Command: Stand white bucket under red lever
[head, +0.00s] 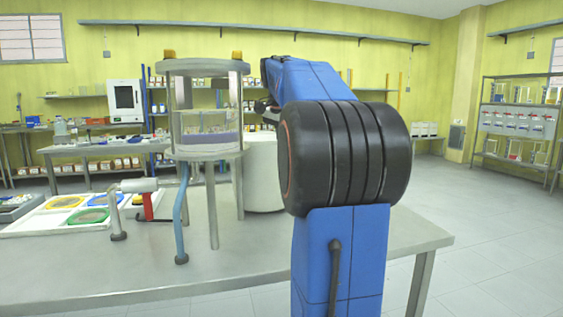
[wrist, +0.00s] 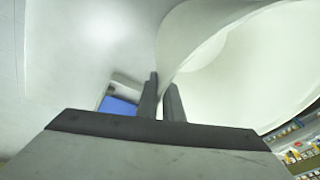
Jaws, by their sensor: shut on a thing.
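The white bucket (head: 263,178) is just right of the glass reactor (head: 206,115) on the metal table, partly hidden behind a reactor leg and my blue arm. In the wrist view its curved rim and pale inside (wrist: 225,65) fill the upper right. My gripper (wrist: 163,85) is shut on the bucket's wall at the rim, one finger on each side. In the head view the gripper is mostly hidden by my arm. I cannot tell whether the bucket's base touches the table. The red lever (head: 148,206) is at the reactor's lower left, beside a white cylinder.
White trays with coloured round pieces (head: 65,203) lie on the left. The table's front right is clear around my arm. Shelves (head: 520,120) stand along the far wall.

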